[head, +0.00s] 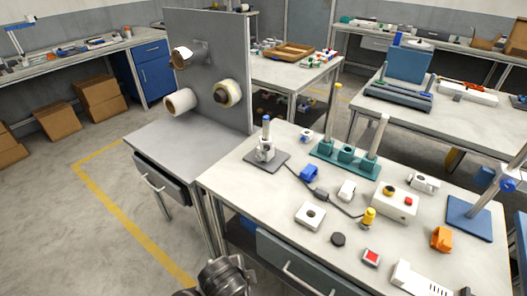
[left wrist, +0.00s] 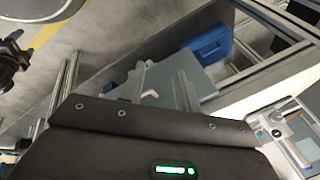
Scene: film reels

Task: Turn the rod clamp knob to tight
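The rod clamp with its blue knob (head: 509,186) is on a slanting metal rod (head: 487,196) at the right edge of the head view. The rod rises from a blue base plate (head: 462,216) on the workbench. The clamp is partly cut off by the frame, and the knob's setting cannot be read. A dark metal part of my arm shows at the bottom of the head view, far from the clamp. My right gripper cannot be identified in either view.
The workbench (head: 285,209) holds a green rack (head: 345,162), a control box (head: 394,203), an orange block (head: 441,239) and a yellow-topped piece (head: 369,216). A grey panel (head: 208,95) with reels stands at the back left. The floor at left is open.

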